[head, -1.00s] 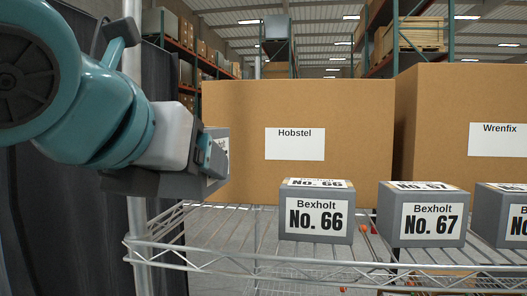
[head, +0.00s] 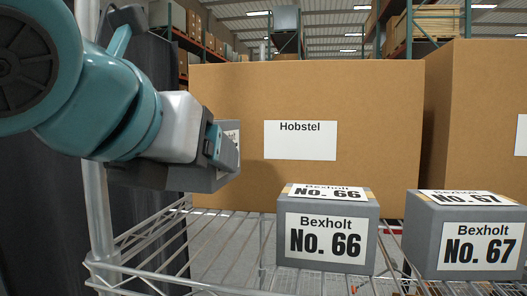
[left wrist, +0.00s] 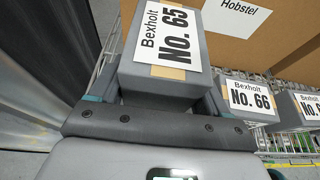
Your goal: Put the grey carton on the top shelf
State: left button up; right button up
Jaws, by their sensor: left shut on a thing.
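My left gripper (head: 218,150) is at the left in the head view, shut on a grey carton. The held grey carton (left wrist: 160,88) shows in the left wrist view with a white label reading Bexholt No. 65, between the two fingers. In the head view most of it is hidden behind the gripper. The gripper holds it above the left part of the wire shelf (head: 150,245), left of and higher than carton No. 66. My right gripper is not in view.
Grey cartons No. 66 (head: 327,240) and No. 67 (head: 468,248) stand on the shelf at the right. A large brown Hobstel box (head: 370,110) stands behind them. A metal post (head: 97,205) rises at the left. The shelf left of No. 66 is bare.

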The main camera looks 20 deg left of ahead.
pick_arm(q)
jog(key=shift+a, duration=0.2)
jog(key=shift+s+d+f, duration=0.1)
jog(key=shift+s+d, duration=0.05)
jog(key=shift+d, duration=0.35)
jog(key=shift+d+f, duration=0.15)
jog(key=shift+f, duration=0.2)
send_over(196, 254)
notch_tip(196, 254, down, 5)
jog(key=shift+s+r, duration=0.1)
jog(key=shift+r, duration=0.05)
jog(key=shift+d+f, duration=0.2)
jog(key=shift+f, duration=0.2)
jog(key=shift+a+f, duration=0.15)
jog(key=shift+a, duration=0.3)
jog(key=shift+d, duration=0.4)
jog(key=shift+a+f, duration=0.2)
jog(key=shift+a, duration=0.1)
jog(key=shift+d+f+b, duration=0.2)
jog(key=shift+f+b, duration=0.1)
jog(key=shift+b, duration=0.1)
jog(key=o, duration=1.2)
jog(key=shift+w, duration=0.2)
jog(key=shift+o, duration=0.8)
jog(key=shift+s+a, duration=0.1)
jog(key=shift+a, duration=0.05)
